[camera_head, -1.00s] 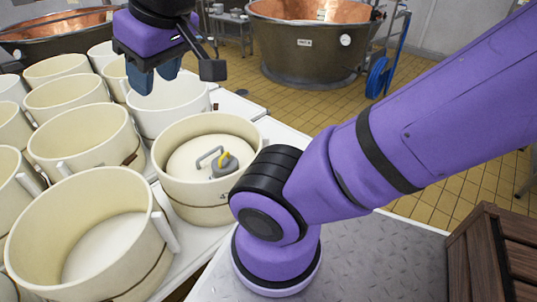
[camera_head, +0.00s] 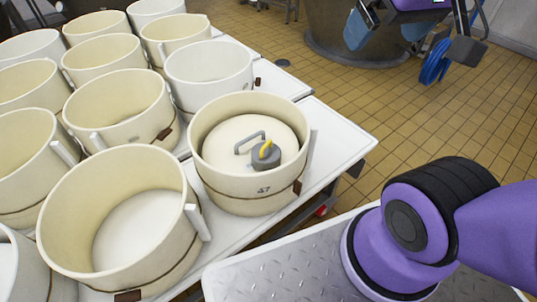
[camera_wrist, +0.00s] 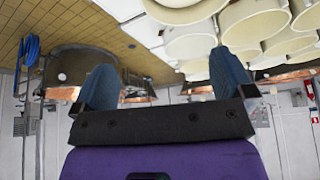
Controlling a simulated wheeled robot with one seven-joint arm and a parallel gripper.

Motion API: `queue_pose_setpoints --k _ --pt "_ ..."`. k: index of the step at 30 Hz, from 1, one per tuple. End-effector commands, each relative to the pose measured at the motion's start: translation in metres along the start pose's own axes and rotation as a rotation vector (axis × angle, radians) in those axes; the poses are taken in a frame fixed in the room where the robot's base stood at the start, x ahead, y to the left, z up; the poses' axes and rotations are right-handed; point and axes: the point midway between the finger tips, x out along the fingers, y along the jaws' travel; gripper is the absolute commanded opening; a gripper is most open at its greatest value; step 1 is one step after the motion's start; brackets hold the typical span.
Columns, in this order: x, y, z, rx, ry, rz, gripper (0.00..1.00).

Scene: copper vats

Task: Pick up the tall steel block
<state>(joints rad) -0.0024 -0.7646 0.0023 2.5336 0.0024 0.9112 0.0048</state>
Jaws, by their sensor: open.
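I cannot make out a tall steel block in either current view. My gripper (camera_head: 386,34) is at the top right of the head view, raised over the tiled floor and partly cut off by the picture's edge. In the wrist view my gripper (camera_wrist: 165,78) shows two blue fingers spread wide with nothing between them. A small grey object with a yellow top (camera_head: 266,157) sits on the lid of the cream tub marked 47 (camera_head: 249,200), beside a grey bar handle (camera_head: 250,141). My gripper is well away from it.
Several open cream tubs (camera_head: 110,105) crowd the white tables (camera_head: 345,140) on the left. A large copper vat (camera_head: 350,35) stands behind. A blue hose coil (camera_head: 436,62) is near the gripper. The yellow tiled floor (camera_head: 330,90) between is clear.

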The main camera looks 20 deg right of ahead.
Motion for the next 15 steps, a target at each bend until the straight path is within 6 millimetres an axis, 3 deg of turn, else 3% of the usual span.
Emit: queue_pose_setpoints --k 6,13,15 --pt "0.000 0.000 0.000 0.000 0.000 0.000 1.00" --pt "0.009 -0.003 -0.012 0.025 -0.024 -0.027 0.47" --pt "0.018 -0.006 -0.022 0.053 -0.044 -0.050 0.44"
